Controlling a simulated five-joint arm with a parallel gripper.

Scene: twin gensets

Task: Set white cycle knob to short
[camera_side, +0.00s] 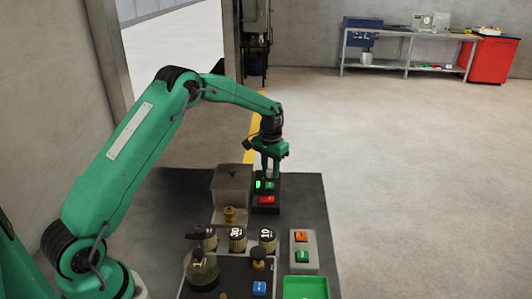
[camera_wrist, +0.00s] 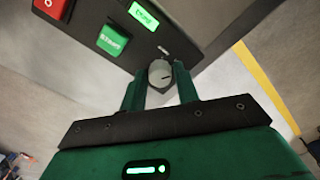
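The white cycle knob (camera_wrist: 160,72) sits on the dark panel of a control box, between the fingers of my gripper (camera_wrist: 160,82) in the wrist view. A short dark mark on its face points right in that view. The fingers stand on either side of it with hardly any gap visible. I cannot tell whether they press on it. The mark's setting labels are too small to read. In the side view my gripper (camera_side: 270,166) points down at the black control box (camera_side: 266,207), and the knob is mostly hidden between the fingers.
The box carries a lit green display (camera_wrist: 144,16), a green button (camera_wrist: 113,40) and a red button (camera_wrist: 50,5). Nearer the side camera are numbered canisters (camera_side: 237,240), a brass knob (camera_side: 230,215), a grey orange-and-green button box (camera_side: 304,249) and a green tray (camera_side: 305,281).

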